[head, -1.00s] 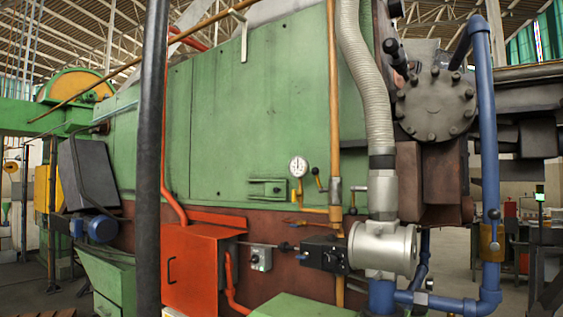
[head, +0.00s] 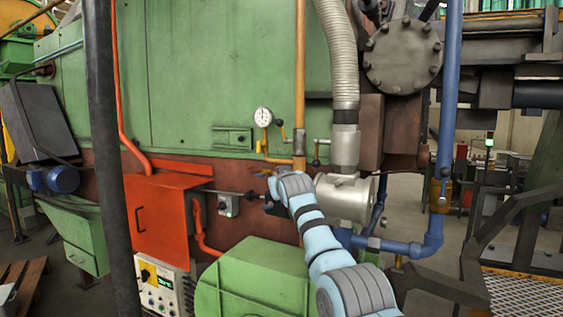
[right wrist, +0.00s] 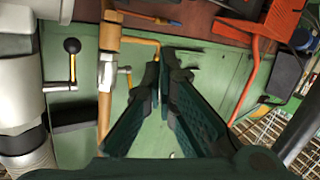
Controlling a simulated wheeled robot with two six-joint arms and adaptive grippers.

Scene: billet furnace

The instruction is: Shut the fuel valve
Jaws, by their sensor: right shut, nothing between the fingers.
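A lever with a black ball knob (head: 316,162) hangs down from that stem; the knob also shows in the right wrist view (right wrist: 72,46), where the scene appears inverted. No label shows which fitting is the fuel valve. My right gripper (right wrist: 164,68) is shut and empty, its dark fingers close together in front of the green panel, beside the pipe. In the head view my pale blue right arm hides most of it. My left gripper is out of view.
A pressure gauge (head: 263,116) with a yellow-handled fitting (head: 281,130) is left of the pipe. A silver burner housing (head: 345,197) and ribbed hose (head: 338,45) stand to the right. An orange cabinet (head: 165,218) and green casing (head: 255,280) are lower left and below.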

